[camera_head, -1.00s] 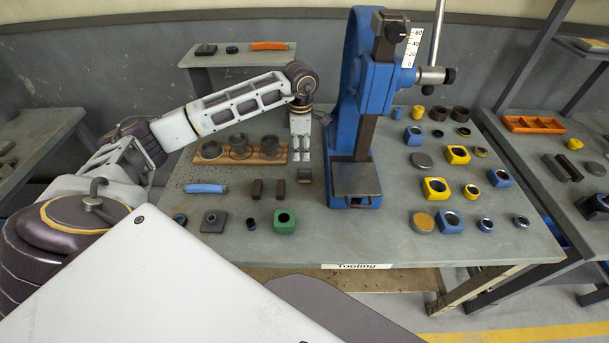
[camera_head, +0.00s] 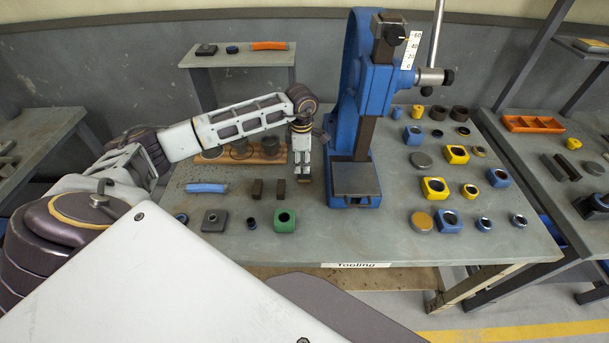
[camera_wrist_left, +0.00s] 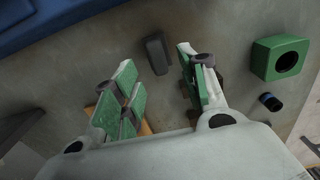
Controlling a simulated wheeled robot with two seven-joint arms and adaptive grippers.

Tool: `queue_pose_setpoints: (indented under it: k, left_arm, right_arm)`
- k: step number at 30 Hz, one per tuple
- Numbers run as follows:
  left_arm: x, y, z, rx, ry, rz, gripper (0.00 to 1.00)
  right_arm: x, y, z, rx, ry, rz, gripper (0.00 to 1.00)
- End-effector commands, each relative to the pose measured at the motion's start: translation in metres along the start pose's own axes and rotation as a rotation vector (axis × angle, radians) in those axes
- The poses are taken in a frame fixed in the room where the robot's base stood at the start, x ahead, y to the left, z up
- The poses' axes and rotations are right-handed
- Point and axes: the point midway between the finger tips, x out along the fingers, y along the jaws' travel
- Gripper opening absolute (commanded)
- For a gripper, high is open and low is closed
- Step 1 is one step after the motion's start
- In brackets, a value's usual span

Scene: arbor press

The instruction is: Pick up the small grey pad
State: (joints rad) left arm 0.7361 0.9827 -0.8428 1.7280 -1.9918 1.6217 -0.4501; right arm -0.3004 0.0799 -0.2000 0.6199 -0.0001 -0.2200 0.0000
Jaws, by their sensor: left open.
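A small dark grey block, which looks like the grey pad (camera_wrist_left: 157,53), lies on the table in the left wrist view. It is just beyond the fingertips and between the lines of the two fingers. My left gripper (camera_wrist_left: 160,85) is open there with nothing between its green-faced fingers. In the head view my left gripper (camera_head: 302,176) points down at the table, left of the press. The fingers largely hide the pad there, and I cannot tell whether they touch it. My right gripper is not in view.
The blue arbor press (camera_head: 357,178) stands close to the right of the gripper. Two dark brown blocks (camera_head: 268,189) and a green holed block (camera_head: 285,220) lie to its left and front. A wooden rack (camera_head: 265,157) with cylinders is behind my arm. Several rings and blocks fill the table's right side.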

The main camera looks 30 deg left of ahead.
Motion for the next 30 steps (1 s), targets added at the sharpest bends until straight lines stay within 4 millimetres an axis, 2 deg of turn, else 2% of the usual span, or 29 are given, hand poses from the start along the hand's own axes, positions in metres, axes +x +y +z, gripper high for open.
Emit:
queue_pose_setpoints:
  k: [9,15,30]
  left_arm:
    - [0.029,0.0,0.009,-0.001,0.001,-0.002,0.43]
    - [0.045,0.001,0.008,0.0,0.001,0.0,0.43]
    - [0.048,0.001,0.008,0.0,0.0,0.001,0.43]
  right_arm:
    - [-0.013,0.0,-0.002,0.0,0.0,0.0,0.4]
    - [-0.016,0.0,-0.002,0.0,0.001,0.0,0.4]
    - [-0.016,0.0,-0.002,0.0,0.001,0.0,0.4]
